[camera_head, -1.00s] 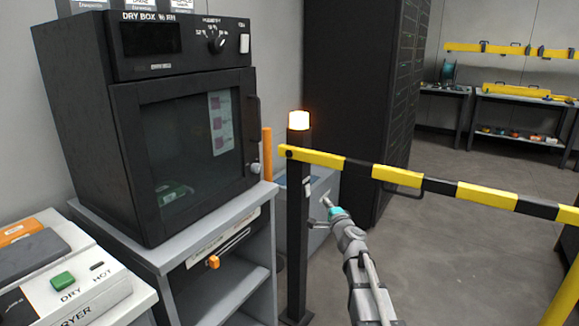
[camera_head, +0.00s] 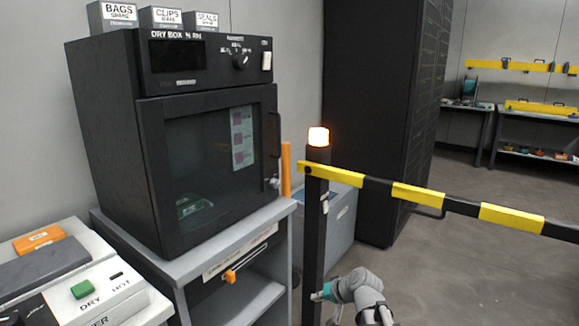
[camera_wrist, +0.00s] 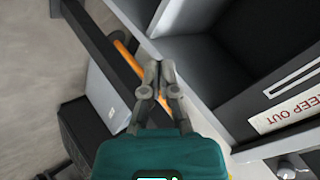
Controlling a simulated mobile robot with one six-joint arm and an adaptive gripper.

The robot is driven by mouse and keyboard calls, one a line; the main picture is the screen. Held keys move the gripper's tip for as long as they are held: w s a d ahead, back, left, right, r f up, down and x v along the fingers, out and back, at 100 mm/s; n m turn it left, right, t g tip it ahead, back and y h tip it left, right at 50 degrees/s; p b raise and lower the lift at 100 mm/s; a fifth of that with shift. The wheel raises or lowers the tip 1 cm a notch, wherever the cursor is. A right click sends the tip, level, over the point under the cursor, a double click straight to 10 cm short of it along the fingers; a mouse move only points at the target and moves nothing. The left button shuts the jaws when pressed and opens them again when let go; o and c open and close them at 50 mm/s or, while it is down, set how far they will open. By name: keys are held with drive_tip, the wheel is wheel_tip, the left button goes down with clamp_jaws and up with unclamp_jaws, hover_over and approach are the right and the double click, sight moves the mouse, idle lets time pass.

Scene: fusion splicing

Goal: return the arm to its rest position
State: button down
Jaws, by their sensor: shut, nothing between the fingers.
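My arm shows at the lower middle of the head view, in front of the foot of the black barrier post. My gripper (camera_head: 316,297) is small there, on its teal housing, and partly hard to make out. In the wrist view my gripper (camera_wrist: 160,70) is shut, its two grey fingertips together with nothing between them. It points down past an orange bar and the open shelf of the grey cabinet. I cannot tell how far it is from them.
A yellow-black barrier bar (camera_head: 418,195) runs right from the post (camera_head: 314,230) with its lit lamp (camera_head: 318,137). The dry box (camera_head: 110,120), door shut, stands on the grey cabinet (camera_head: 180,265) at left. A dark rack (camera_head: 370,110) stands behind. Open floor (camera_head: 480,265) lies right.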

drive_tip(key=s+d+f+n+g+h, duration=0.1)
drive_tip(key=s+d+f+g+h, duration=0.25)
drive_tip(key=s, duration=0.35)
drive_tip(key=s+d+f+g+h, duration=0.2)
drive_tip(key=s+d+h, duration=0.1)
drive_tip(key=s+d, duration=0.3)
wheel_tip(320, 180, up, 33)
drive_tip(key=s+p, duration=0.1)
drive_tip(key=p, duration=3.2)
drive_tip(key=shift+a+h, duration=0.35)
drive_tip(key=shift+a, duration=0.05)
drive_tip(key=shift+g, duration=0.25)
